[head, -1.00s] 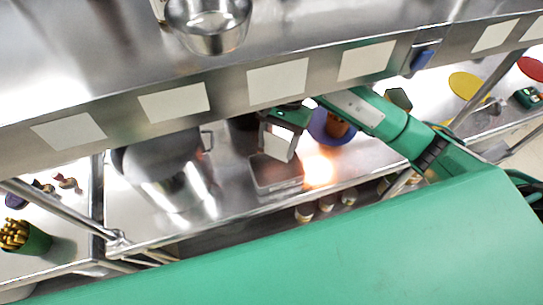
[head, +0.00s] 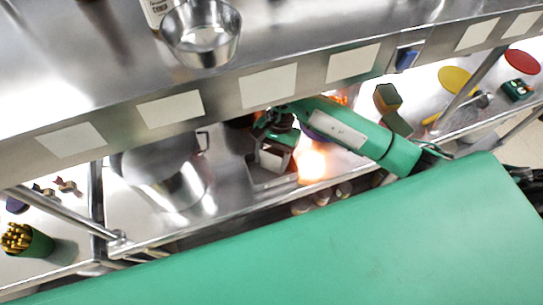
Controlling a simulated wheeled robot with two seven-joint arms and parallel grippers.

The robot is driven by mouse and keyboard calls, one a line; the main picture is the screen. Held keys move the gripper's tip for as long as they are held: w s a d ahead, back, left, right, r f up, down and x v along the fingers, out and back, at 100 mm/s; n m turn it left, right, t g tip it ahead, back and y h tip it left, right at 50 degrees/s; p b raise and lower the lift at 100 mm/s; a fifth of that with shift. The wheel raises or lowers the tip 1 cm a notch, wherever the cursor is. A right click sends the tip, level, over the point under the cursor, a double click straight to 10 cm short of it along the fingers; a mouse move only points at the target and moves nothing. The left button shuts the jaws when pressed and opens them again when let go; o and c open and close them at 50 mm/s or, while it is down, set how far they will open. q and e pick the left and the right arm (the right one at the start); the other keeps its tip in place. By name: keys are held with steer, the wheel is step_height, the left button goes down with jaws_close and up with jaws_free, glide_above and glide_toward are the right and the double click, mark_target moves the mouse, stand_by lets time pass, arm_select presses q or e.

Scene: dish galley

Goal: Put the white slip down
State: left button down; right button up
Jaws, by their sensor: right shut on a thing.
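My right gripper (head: 274,140) reaches under the upper shelf from the right. It is shut on the white slip (head: 270,160), which hangs below its fingers. The slip shows over the shallow grey metal tray (head: 258,182) on the lower counter. I cannot tell whether the slip touches the tray. The fingertips are partly hidden by the gripper's own body. My left gripper is not in view.
A large steel pot (head: 165,170) stands left of the tray. The upper shelf's front edge (head: 222,98) carries several pale labels and overhangs the counter. A steel bowl (head: 201,35) is on that shelf. A bright glare lies right of the tray.

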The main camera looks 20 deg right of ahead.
steer(key=o, duration=0.9)
steer(key=shift+r+p, duration=0.25)
steer(key=shift+p, duration=0.1)
steer(key=shift+b+v, duration=1.4)
steer(key=shift+v, duration=2.25)
